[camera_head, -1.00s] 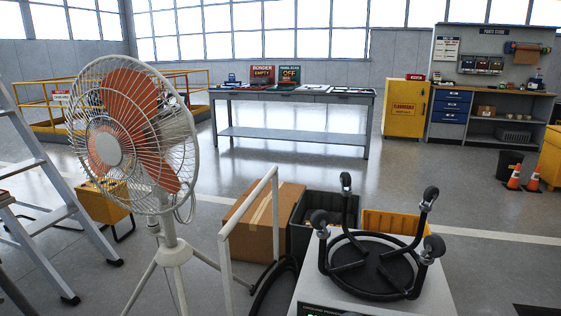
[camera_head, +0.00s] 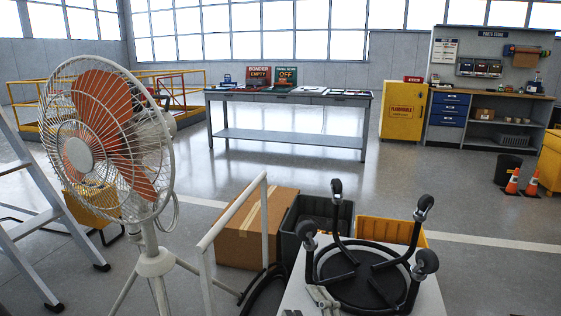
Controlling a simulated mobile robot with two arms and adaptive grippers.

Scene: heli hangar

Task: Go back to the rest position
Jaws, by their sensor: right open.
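My right gripper (camera_head: 322,298) shows only in part at the bottom edge, as small light grey fingers in front of the upturned stool. It is open, and I see nothing between its fingers. I cannot tell whether it touches the stool or the white surface. My left gripper is not in view. The black upturned stool (camera_head: 360,276), with caster wheels pointing up, lies on a white-topped surface (camera_head: 432,297).
A fan (camera_head: 108,150) and a ladder (camera_head: 30,165) stand at left. A white rail (camera_head: 232,215), cardboard box (camera_head: 257,230), dark crate (camera_head: 300,218) and yellow bin (camera_head: 385,231) are close ahead. Open floor lies before the workbench (camera_head: 290,97). Cones (camera_head: 512,182) stand at right.

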